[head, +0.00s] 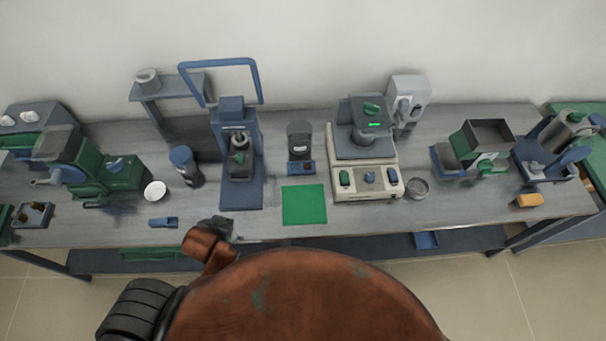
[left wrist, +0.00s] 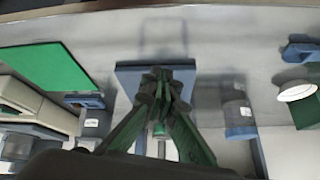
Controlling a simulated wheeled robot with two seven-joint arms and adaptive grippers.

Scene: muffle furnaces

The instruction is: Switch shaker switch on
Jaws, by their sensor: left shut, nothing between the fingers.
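The beige bench device (head: 365,186), likely the shaker, stands right of centre on the table in the head view. Its front panel carries a green switch (head: 344,177), a blue knob (head: 369,176) and a dark blue switch (head: 393,175). Whether any is on is too small to tell. Part of the beige device also shows at the left of the left wrist view (left wrist: 35,105). My left gripper (head: 217,229) is near the table's front edge, left of the device and apart from it. In the left wrist view its fingers (left wrist: 163,86) are together and empty.
A green mat (head: 304,204) lies left of the beige device. A blue press (head: 238,165) stands behind my left gripper. A round metal dish (head: 417,188) sits right of the device. A white bowl (head: 155,191) and small blue part (head: 163,222) lie to the left.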

